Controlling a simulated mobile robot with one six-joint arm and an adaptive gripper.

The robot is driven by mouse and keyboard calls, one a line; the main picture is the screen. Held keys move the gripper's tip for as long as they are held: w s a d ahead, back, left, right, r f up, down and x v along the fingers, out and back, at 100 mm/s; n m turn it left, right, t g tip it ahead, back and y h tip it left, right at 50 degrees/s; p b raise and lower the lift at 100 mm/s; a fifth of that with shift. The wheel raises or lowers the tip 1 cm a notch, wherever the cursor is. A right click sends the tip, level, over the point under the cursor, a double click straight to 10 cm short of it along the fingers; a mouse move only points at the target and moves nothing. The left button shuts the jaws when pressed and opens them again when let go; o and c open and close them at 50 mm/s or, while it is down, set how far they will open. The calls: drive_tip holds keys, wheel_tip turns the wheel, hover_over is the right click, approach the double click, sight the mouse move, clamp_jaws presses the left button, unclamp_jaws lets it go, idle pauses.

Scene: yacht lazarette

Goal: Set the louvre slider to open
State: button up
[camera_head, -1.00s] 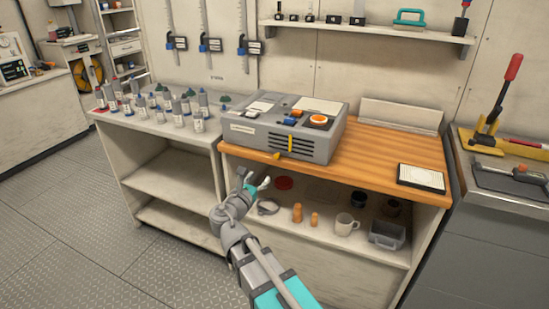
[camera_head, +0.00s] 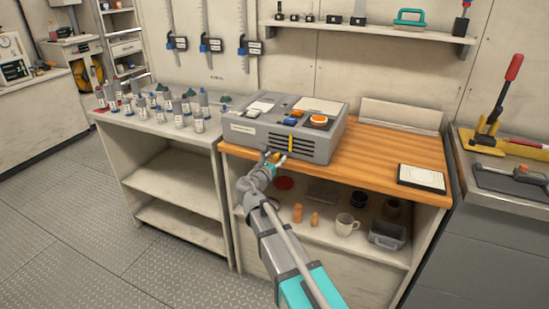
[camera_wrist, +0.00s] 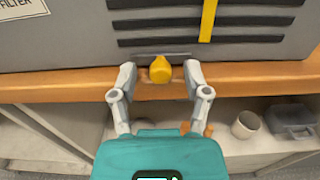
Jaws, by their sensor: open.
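The grey unit (camera_head: 315,147) stands on the wooden bench top, with dark louvre slats (camera_wrist: 215,22) on its front. A yellow slider knob (camera_wrist: 160,70) projects from a short horizontal slot (camera_wrist: 180,55) below the slats. It sits near the middle of the slot. My gripper (camera_wrist: 159,80) is open in front of the unit. Its fingertips are on either side of the knob, with visible gaps to both sides. In the head view my gripper (camera_head: 275,156) is at the unit's lower front, and the knob is hard to make out there. No open or shut marking is readable.
A yellow vertical strip (camera_wrist: 208,20) crosses the slats. The shelf underneath holds a mug (camera_head: 346,224) and a grey bin (camera_head: 386,235). Bare wood (camera_head: 375,160) lies right of the unit.

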drive_tip(key=shift+w+d, duration=0.1)
drive_tip(key=shift+w, duration=0.2)
clamp_jaws()
